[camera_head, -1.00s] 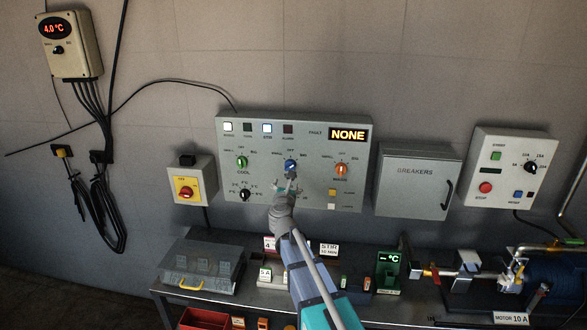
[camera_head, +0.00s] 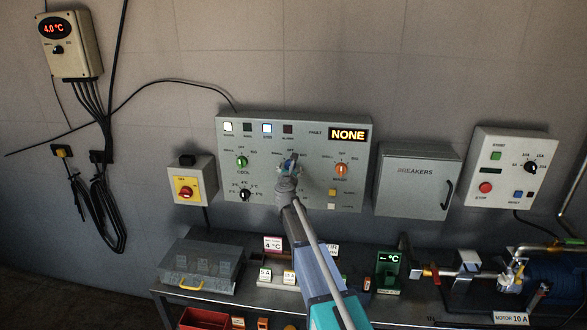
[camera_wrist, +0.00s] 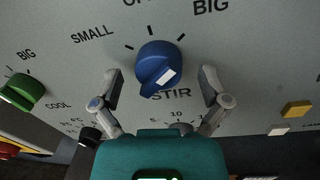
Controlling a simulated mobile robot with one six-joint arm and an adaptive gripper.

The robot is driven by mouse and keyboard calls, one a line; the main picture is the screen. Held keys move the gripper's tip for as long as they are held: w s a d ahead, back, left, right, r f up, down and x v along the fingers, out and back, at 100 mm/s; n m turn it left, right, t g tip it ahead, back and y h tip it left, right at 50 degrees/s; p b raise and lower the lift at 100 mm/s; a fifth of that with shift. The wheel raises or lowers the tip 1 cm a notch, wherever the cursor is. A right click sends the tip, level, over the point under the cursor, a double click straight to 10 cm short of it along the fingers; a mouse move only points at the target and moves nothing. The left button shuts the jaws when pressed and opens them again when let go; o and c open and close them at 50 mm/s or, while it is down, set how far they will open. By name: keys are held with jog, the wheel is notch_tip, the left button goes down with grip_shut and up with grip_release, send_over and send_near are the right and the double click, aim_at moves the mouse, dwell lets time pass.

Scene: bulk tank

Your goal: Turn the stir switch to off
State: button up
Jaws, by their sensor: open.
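The stir switch is a blue knob (camera_wrist: 158,62) on the grey control panel (camera_head: 310,195). In the wrist view, the labels SMALL, a partly cut-off one at the top, and BIG stand around its upper side, with STIR below. The knob's raised grip has a white mark at its lower right; which label it points to is hard to tell. My gripper (camera_wrist: 160,86) is open, with one finger on each side of the knob and a visible gap to both. In the head view my gripper (camera_head: 288,170) mostly covers the knob.
A green COOL knob (camera_head: 241,162) is left of the stir switch and an orange knob (camera_head: 341,169) right. A black dial (camera_head: 244,195) and a yellow button (camera_head: 332,192) sit lower on the panel. A bench with signs stands below. The fault display (camera_head: 348,134) reads NONE.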

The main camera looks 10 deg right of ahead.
dwell(0.3)
jog(key=c, duration=1.1)
jog(key=shift+d, duration=0.65)
jog(key=shift+a, duration=0.5)
jog(key=shift+c, duration=0.3)
jog(key=shift+n, duration=0.4)
jog(key=n, duration=0.3)
jog(key=shift+n+p, duration=0.35)
jog(key=shift+n, duration=0.05)
jog(key=n, duration=0.4)
jog(key=shift+a+n+g, duration=0.1)
jog(key=shift+n+g, duration=0.2)
jog(key=shift+n, duration=0.1)
